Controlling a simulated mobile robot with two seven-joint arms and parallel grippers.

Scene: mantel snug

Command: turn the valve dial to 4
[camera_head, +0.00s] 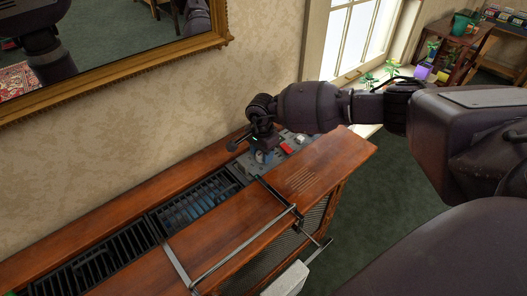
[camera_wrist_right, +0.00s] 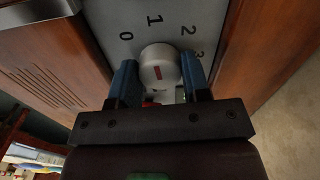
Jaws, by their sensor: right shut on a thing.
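The valve dial (camera_wrist_right: 158,60) is a round silver-grey knob with a short red mark, on a grey panel (camera_wrist_right: 100,22) with 0, 1, 2 and 3 printed around it. The red mark lies roughly in line with the 1; its exact heading is hard to tell. The 4 is not visible. My right gripper (camera_wrist_right: 160,82) has its blue fingers on either side of the knob, shut on it. In the head view my right gripper (camera_head: 263,155) reaches down to the panel on the wooden cover, and its wrist mostly hides the dial. My left gripper is out of view.
The wooden cover (camera_head: 210,229) has black grilles (camera_head: 194,202) left of the panel and a metal rail (camera_head: 243,245) along its front. A red part (camera_head: 286,149) sits on the panel close to my right wrist. The wall and a gilt-framed mirror (camera_head: 120,72) are behind.

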